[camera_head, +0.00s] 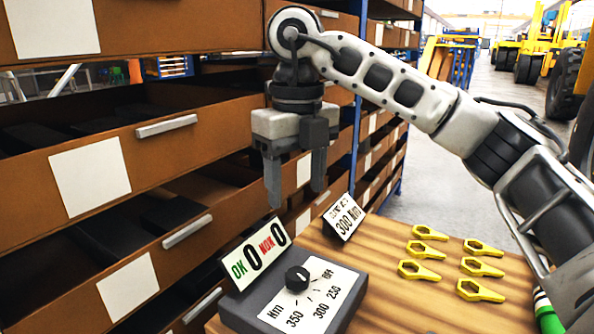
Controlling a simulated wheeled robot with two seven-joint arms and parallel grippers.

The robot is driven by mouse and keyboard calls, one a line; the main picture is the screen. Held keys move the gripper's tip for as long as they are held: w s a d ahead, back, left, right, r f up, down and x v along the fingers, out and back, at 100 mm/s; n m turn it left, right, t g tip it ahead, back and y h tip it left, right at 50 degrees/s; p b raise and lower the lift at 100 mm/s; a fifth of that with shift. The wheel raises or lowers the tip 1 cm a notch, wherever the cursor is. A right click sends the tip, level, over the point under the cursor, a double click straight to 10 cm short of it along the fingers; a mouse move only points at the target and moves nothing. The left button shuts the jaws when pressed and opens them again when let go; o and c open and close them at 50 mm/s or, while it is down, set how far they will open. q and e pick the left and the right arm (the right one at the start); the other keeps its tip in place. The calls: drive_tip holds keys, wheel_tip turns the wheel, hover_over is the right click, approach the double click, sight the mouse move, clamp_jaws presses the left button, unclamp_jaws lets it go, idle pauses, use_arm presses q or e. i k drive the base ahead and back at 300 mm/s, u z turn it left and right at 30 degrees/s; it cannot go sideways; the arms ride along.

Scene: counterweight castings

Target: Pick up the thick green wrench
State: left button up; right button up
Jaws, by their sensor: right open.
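A thick green object with a white band (547,316), likely the green wrench, stands at the bottom right edge of the view. Only a short piece of it shows beside my right forearm; the rest is hidden or out of frame. My right gripper (296,192) is open and empty, fingers pointing down. It hangs in front of the drawers, above and behind the dial box, far to the left of the green object. My left gripper does not show.
Several yellow wrenches (480,267) lie on the wooden table (400,310). A grey dial box (300,296) with an OK/NOK counter (254,255) stands at its left, near a 300 Nm sign (344,216). Brown drawers (130,160) fill the left side.

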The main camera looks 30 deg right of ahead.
sight(547, 321)
drive_tip(key=k, duration=1)
